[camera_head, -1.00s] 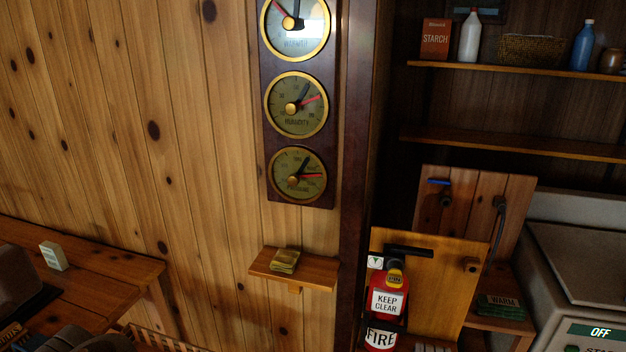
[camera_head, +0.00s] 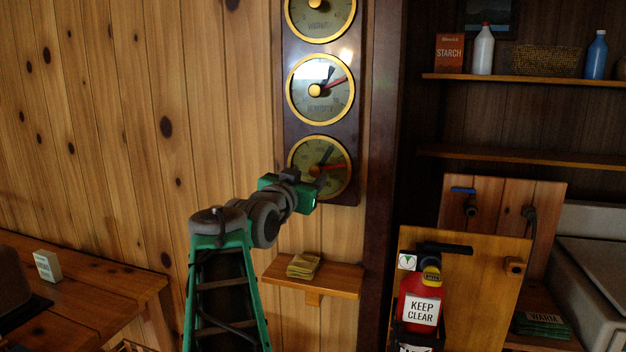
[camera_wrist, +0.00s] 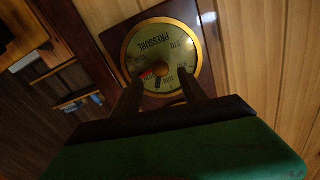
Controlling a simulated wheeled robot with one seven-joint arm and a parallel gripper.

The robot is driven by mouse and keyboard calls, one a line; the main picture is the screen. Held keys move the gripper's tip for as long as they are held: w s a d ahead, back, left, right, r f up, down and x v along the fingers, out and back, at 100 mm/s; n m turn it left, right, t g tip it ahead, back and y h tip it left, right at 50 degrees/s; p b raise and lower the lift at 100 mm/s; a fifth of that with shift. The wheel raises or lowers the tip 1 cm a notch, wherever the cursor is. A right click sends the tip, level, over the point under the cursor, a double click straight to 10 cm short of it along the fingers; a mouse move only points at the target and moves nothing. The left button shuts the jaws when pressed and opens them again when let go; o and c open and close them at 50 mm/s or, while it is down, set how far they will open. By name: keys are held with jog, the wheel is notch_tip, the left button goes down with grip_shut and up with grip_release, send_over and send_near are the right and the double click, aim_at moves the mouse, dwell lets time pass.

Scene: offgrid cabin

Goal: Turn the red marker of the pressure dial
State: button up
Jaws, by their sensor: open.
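The pressure dial (camera_head: 341,182) is the lowest of three round brass-rimmed dials on a dark wooden panel. Its red marker (camera_head: 333,167) points right in the head view, beside a dark hand. In the wrist view the dial (camera_wrist: 158,40) appears upside down, with the word PRESSURE readable and the red marker (camera_wrist: 148,75) near the middle. My gripper (camera_wrist: 161,77) is open, its two dark fingers reaching toward the dial on either side of the marker and hub. Whether they touch the dial I cannot tell. In the head view my gripper (camera_head: 321,183) covers the dial's lower left.
The humidity dial (camera_head: 320,104) is directly above. A small wooden shelf (camera_head: 343,281) with a folded cloth (camera_head: 303,266) juts out below. A red fire extinguisher (camera_head: 420,300) hangs on a board at lower right. Bare plank wall lies to the left.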

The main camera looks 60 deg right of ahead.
aim_at(314, 171)
jog(key=d, duration=0.1)
jog(key=d+p, duration=0.1)
jog(key=d, duration=0.3)
jog(key=shift+w+d, duration=0.15)
jog(key=shift+w, duration=0.25)
grip_shut()
dwell(0.9)
